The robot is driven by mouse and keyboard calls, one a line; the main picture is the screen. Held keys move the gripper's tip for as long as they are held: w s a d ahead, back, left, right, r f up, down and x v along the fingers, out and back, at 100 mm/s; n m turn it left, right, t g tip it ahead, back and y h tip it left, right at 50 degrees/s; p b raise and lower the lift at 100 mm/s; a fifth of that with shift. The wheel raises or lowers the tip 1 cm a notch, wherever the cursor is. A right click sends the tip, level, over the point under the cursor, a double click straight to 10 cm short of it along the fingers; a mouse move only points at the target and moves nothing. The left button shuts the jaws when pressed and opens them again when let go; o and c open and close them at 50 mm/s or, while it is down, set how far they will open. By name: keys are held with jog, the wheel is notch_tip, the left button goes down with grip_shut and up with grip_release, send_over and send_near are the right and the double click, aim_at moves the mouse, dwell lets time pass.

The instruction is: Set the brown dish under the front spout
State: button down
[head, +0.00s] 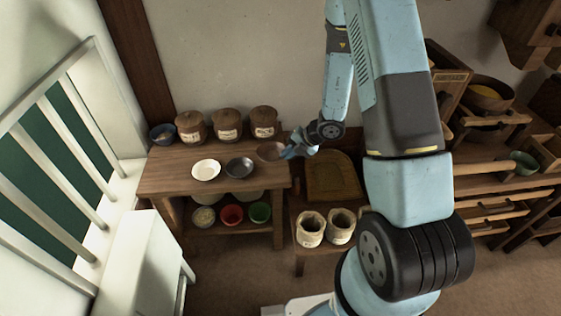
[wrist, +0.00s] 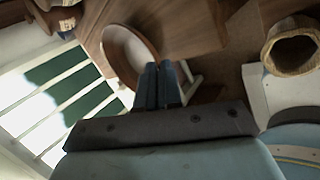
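The brown dish (head: 270,151) is at the right end of the wooden table in the head view. My gripper (head: 287,154) is at its right rim. In the wrist view, the dish (wrist: 128,42) lies just beyond my fingertips (wrist: 158,66). The fingers are close together and appear shut on its rim. I cannot tell whether the dish rests on the table or is slightly raised. I cannot make out the front spout for certain in either view.
The table (head: 220,184) also bears a white dish (head: 206,170), a dark dish (head: 239,167), a blue bowl (head: 162,134) and lidded jars (head: 228,124). Bowls (head: 231,215) stand on its lower shelf. Sacks (head: 311,229) and a wooden tray (head: 332,177) are right of it. Wooden racks (head: 490,170) fill the right.

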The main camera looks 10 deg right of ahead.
jog(key=w+f, duration=0.1)
jog(key=f, duration=0.1)
jog(key=w+a+f, duration=0.1)
jog(key=w+f, duration=0.3)
jog(key=shift+a, duration=0.25)
jog(key=shift+f, duration=1.55)
jog(key=c, duration=1.6)
grip_release()
